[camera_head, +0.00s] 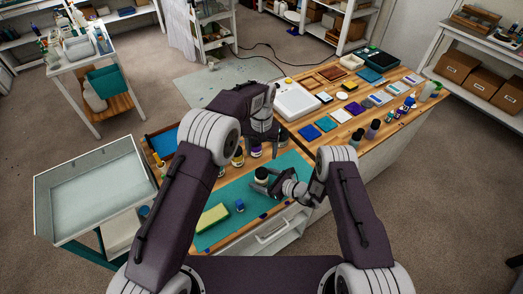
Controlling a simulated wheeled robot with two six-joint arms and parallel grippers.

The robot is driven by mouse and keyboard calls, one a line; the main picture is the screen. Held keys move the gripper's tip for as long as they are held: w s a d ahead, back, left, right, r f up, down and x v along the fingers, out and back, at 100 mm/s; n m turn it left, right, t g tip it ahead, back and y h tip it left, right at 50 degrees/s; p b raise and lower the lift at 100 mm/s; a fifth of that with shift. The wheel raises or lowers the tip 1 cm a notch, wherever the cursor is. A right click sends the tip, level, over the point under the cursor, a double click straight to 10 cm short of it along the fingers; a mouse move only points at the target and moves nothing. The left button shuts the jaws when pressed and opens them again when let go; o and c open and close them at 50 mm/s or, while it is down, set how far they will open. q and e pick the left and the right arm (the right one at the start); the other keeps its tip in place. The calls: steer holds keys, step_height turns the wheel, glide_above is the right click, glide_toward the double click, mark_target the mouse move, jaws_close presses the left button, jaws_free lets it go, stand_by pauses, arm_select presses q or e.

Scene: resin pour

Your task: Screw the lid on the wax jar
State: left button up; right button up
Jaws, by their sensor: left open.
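A small pale jar with a dark top (261,174) stands on the teal mat (232,195) of the near workbench. It looks like the wax jar, but its label is too small to read. My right gripper (264,183) is low at the jar, with its fingers close around it; whether they press on it is unclear. My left gripper (262,137) is open, higher up and behind the jar, above several dark-capped bottles. I cannot pick out a separate loose lid.
Dark-capped bottles (238,157) stand behind the mat. A green-yellow block (213,217) and a small blue cube (240,205) lie on its near left. Swatches, bottles and a white tray (296,100) crowd the right bench. An open pale bin (95,190) stands left.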

mark_target(267, 180)
steer(key=b+v, duration=0.1)
steer(key=v, duration=0.7)
steer(key=shift+d+b, duration=0.2)
steer(key=shift+b, duration=0.2)
steer(key=shift+s+d+r, duration=0.2)
steer(key=shift+s+r, duration=0.05)
steer(key=shift+s, duration=0.05)
